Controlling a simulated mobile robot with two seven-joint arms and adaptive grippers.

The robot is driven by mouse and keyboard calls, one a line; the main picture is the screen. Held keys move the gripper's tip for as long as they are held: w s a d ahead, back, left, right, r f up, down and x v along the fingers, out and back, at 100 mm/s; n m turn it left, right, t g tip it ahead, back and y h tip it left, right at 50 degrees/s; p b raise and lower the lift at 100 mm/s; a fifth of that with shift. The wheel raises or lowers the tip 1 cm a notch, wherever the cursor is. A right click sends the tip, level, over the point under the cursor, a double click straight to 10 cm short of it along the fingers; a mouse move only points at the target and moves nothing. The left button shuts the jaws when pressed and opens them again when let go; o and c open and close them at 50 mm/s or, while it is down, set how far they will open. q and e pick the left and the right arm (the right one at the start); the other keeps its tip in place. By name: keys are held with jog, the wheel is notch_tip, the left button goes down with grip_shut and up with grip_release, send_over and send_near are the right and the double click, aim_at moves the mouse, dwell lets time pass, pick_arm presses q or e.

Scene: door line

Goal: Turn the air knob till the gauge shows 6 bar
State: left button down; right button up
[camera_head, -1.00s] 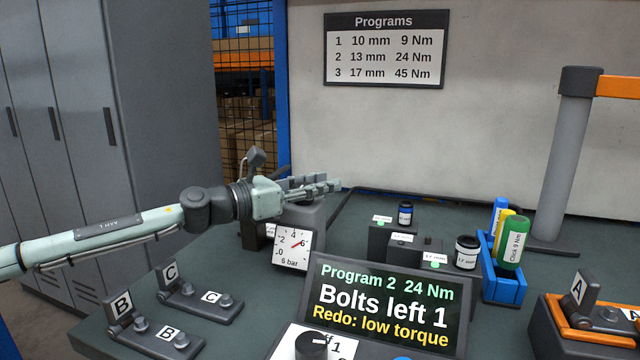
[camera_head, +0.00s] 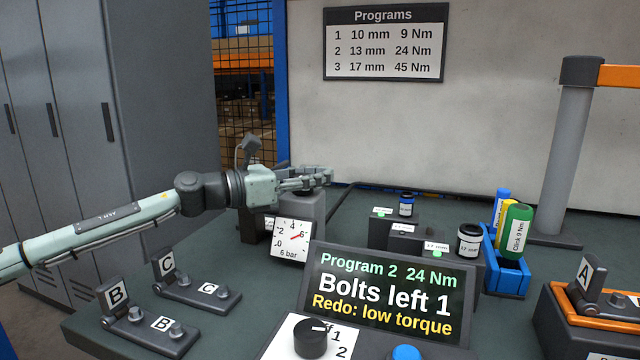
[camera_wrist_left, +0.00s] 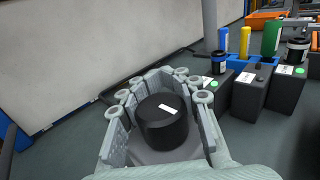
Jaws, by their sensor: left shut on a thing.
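The air knob (camera_wrist_left: 165,125) is black and round with a white mark on top. In the left wrist view it sits between the finger pads of my left gripper (camera_wrist_left: 160,108), which is shut on it. In the head view my left gripper (camera_head: 318,178) is over the grey regulator body (camera_head: 312,206), and its fingers hide the knob. The white gauge (camera_head: 291,240) below has a red needle pointing right and slightly up, close to the 6 mark. The gauge face reads "6 bar" at the bottom. My right gripper is not in view.
A screen (camera_head: 382,292) reading "Bolts left 1" stands in front, with a black selector knob (camera_head: 311,338) below. Dark socket blocks (camera_head: 395,234) and a blue holder (camera_head: 507,278) stand to the right. Brackets B (camera_head: 150,330) and C (camera_head: 197,293) lie front left.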

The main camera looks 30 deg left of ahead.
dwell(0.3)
pick_arm(q)
jog(key=c, duration=1.1)
grip_release()
jog(key=shift+o, duration=0.2)
jog(key=shift+s+a, duration=0.1)
jog(key=shift+s, duration=0.05)
jog(key=shift+v, duration=0.85)
jog(key=v, duration=1)
jog(key=shift+f, duration=0.1)
